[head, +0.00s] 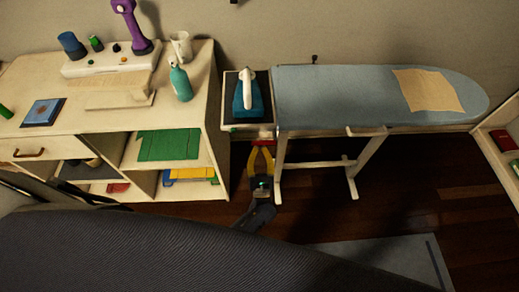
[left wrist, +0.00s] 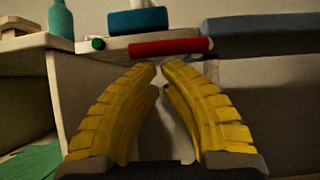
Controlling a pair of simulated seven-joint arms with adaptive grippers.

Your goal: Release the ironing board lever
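The ironing board (head: 350,90) stands against the wall with a pale blue cover and white legs. A red bar-shaped handle, which looks like the lever (left wrist: 168,47), lies under its left end, ahead of my fingertips in the left wrist view. My left gripper (head: 262,146) is below the board's left end, its yellow fingers pointing towards it. In the left wrist view its fingertips (left wrist: 160,68) curve close together with a narrow gap and nothing between them. They appear just below the red handle; whether they touch it cannot be told. My right gripper is not in view.
A blue iron (head: 244,95) stands on the tray at the board's left end. A cabinet (head: 110,135) with a teal bottle (head: 180,82) is on the left. A bed (head: 160,250) fills the front. Bare floor (head: 400,200) lies under the board, with a shelf (head: 500,140) at right.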

